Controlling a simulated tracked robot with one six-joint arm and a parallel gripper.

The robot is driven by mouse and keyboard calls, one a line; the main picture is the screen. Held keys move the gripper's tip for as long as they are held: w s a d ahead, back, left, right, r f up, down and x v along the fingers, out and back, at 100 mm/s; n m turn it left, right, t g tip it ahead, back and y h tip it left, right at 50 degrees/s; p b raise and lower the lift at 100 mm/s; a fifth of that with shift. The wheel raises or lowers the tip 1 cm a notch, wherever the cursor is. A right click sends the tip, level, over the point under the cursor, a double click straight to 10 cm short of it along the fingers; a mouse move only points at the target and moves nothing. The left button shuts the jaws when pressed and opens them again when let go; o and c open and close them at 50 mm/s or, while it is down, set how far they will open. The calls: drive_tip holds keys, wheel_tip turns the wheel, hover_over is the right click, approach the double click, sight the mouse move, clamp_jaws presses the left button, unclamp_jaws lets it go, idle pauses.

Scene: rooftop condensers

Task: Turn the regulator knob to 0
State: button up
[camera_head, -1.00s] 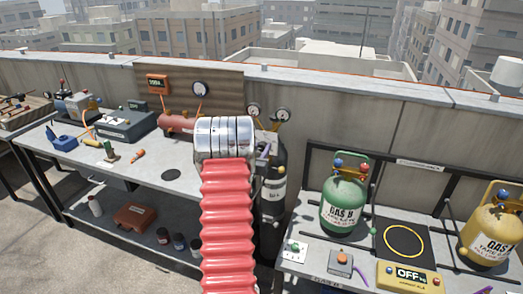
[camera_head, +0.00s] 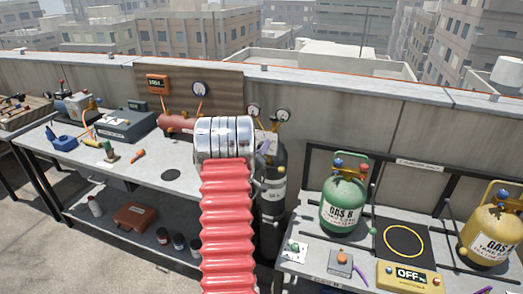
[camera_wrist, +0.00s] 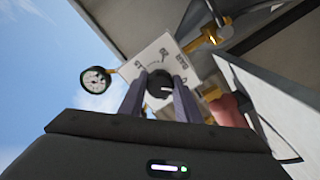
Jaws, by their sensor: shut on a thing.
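The regulator knob (camera_wrist: 159,86) is dark and round, in front of a white dial plate (camera_wrist: 147,62) with dark markings in the wrist view. The plate appears tilted, and I cannot read the knob's setting. My gripper (camera_wrist: 159,79) has its two purple-grey fingers on either side of the knob, shut on it. In the head view the knob is hidden behind my red arm; only a bit of purple finger shows beside the dark cylinder (camera_head: 274,205). A round pressure gauge (camera_wrist: 95,80) sits left of the plate in the wrist view.
Two gauges (camera_head: 283,115) top the dark cylinder. A workbench (camera_head: 150,180) with tools and a red tank (camera_head: 176,122) stands left. Right, a bench holds a green gas bottle (camera_head: 344,205), a yellow one (camera_head: 492,235) and a display reading OFF (camera_head: 408,274).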

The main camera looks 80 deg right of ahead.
drive_tip(key=shift+w, duration=0.15)
drive_tip(key=o, duration=1.1)
drive_tip(key=shift+c, duration=0.2)
drive_tip(key=w+a, duration=0.1)
drive_tip(key=a, duration=1.2)
drive_tip(key=shift+a, duration=0.35)
drive_tip(key=shift+w, duration=0.1)
